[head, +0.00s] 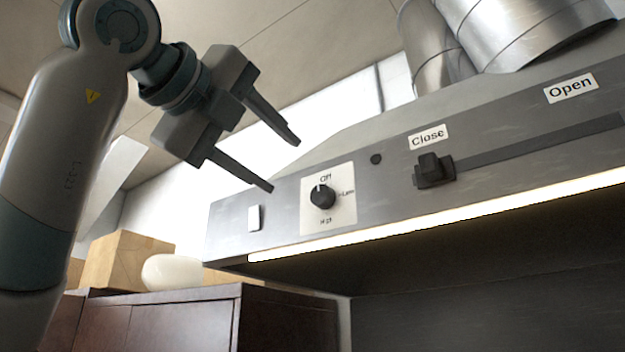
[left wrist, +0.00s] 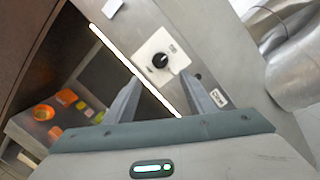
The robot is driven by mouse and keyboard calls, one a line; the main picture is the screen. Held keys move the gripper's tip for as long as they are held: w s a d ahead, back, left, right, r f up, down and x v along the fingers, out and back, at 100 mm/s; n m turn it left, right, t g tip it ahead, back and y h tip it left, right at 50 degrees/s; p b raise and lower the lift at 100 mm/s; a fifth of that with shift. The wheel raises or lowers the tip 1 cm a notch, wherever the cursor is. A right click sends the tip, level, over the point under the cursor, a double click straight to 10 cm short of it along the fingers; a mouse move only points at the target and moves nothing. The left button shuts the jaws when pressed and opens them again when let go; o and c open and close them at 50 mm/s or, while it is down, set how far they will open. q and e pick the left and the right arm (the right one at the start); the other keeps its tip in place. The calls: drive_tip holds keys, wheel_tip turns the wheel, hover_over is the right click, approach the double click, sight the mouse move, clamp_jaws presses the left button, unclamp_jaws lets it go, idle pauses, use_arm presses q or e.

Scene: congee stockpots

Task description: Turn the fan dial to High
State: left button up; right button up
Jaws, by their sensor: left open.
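The fan dial (head: 322,196) is a round black knob on a white plate (head: 343,215) fixed to the front of the grey range hood. The plate reads Off at the top, Low at the right and High at the bottom. The knob's white mark points up toward Off. My left gripper (head: 284,165) is open and empty, up and to the left of the dial, apart from it. In the left wrist view the dial (left wrist: 160,61) shows ahead of the open fingers (left wrist: 160,98). My right gripper is not in view.
Metal ducts (head: 500,35) rise above. Boxes (head: 125,262) and a white bowl (head: 172,272) stand on a brown cabinet.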

sight(319, 194)
use_arm(q)
drive_tip(key=p+x, duration=0.4)
drive_tip(key=x, duration=0.6)
drive_tip(key=shift+w+d+p, duration=0.1)
drive_tip(key=shift+w+p, duration=0.05)
drive_tip(key=shift+p, duration=0.25)
drive_tip(key=shift+p+x, duration=0.3)
drive_tip(key=shift+x, duration=0.5)
drive_tip(key=shift+f, duration=0.1)
drive_tip(key=shift+c, duration=0.6)
drive_tip(key=c, duration=0.9)
